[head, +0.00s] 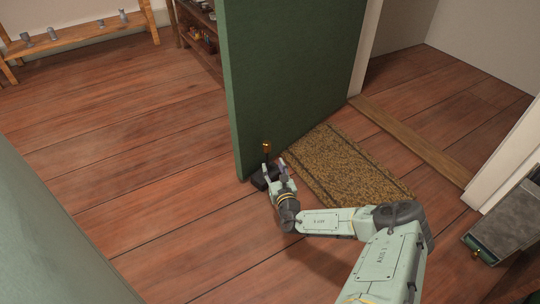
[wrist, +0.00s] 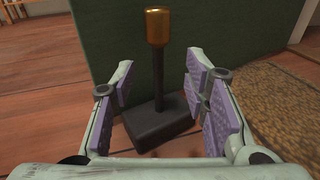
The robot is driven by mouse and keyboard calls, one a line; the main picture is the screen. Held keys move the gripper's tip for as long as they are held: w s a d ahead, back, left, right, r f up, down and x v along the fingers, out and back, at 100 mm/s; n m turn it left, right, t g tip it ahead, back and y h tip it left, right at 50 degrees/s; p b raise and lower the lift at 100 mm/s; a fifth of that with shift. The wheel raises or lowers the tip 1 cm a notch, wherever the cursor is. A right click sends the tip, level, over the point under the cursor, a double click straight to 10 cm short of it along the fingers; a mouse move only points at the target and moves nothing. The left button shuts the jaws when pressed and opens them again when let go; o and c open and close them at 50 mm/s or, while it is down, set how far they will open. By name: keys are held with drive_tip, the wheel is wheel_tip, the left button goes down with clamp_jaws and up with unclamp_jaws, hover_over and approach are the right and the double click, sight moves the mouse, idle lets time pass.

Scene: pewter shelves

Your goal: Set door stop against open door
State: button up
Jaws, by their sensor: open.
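The door stop (wrist: 160,124) is a dark block with a thin upright post topped by a brass-coloured knob. It stands on the wooden floor at the foot of the green door (head: 290,80), near the door's free edge; whether it touches the door I cannot tell. The door stands open. In the head view the door stop (head: 260,183) is partly hidden by my gripper (head: 275,168). In the wrist view my gripper (wrist: 160,88) is open, its purple-padded fingers on either side of the post and apart from it.
A brown doormat (head: 340,165) lies right of the gripper, before the doorway with its wooden threshold (head: 415,138). A grey box-like thing (head: 508,215) stands at the right. A wooden bench (head: 80,32) with several pewter pieces is at the back left. The left floor is clear.

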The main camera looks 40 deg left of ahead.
drive_tip(key=shift+v, duration=1.4)
drive_tip(key=shift+s, duration=0.1)
